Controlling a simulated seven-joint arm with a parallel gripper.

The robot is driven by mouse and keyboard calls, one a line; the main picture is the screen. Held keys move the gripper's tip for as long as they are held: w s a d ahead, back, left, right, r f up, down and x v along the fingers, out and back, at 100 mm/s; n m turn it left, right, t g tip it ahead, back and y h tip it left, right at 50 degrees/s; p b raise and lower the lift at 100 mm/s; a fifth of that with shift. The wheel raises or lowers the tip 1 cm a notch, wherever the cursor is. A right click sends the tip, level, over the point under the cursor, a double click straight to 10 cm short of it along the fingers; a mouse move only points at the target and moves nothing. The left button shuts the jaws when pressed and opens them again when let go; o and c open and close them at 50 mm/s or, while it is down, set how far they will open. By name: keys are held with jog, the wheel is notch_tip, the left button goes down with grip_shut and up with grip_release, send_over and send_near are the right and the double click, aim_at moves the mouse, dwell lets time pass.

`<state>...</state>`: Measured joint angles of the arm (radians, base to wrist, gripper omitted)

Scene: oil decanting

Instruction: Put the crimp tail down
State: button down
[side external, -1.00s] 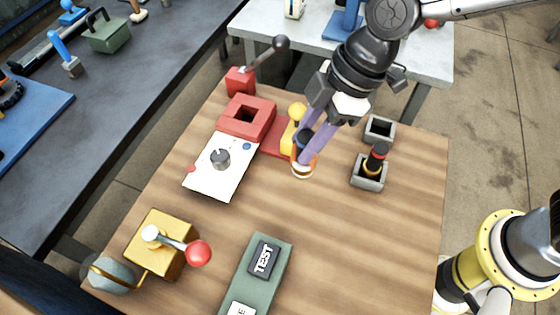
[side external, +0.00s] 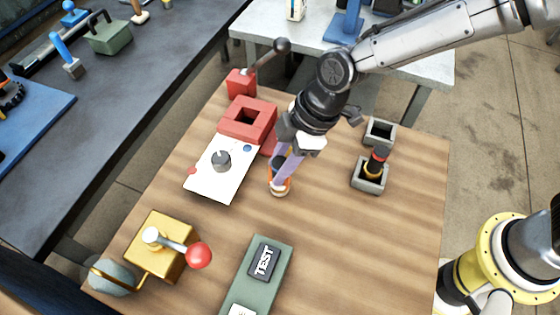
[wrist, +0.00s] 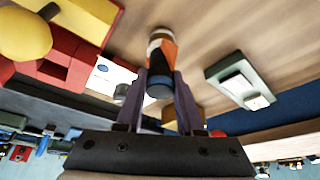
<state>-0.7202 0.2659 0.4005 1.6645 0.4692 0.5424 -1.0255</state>
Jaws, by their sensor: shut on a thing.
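The crimp tail (side external: 279,187) is a short cylinder with orange, white and dark bands. My gripper (side external: 282,172) is shut on it and hides part of it in the side view. In the wrist view the crimp tail (wrist: 161,58) is between the purple fingers (wrist: 160,88), dark blue end nearest and the orange and white end pointing away. It is over the wooden table (side external: 330,250), right of the white panel. I cannot tell whether its lower end touches the wood.
A green TEST strip (side external: 245,290) and a yellow lever box (side external: 150,255) are nearer the front.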

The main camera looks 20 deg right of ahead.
jog(key=shift+f, duration=0.15)
jog(key=c, duration=0.5)
grip_release()
jog(key=shift+c, duration=0.2)
jog(key=v, duration=1.2)
jog(key=shift+r, duration=0.25)
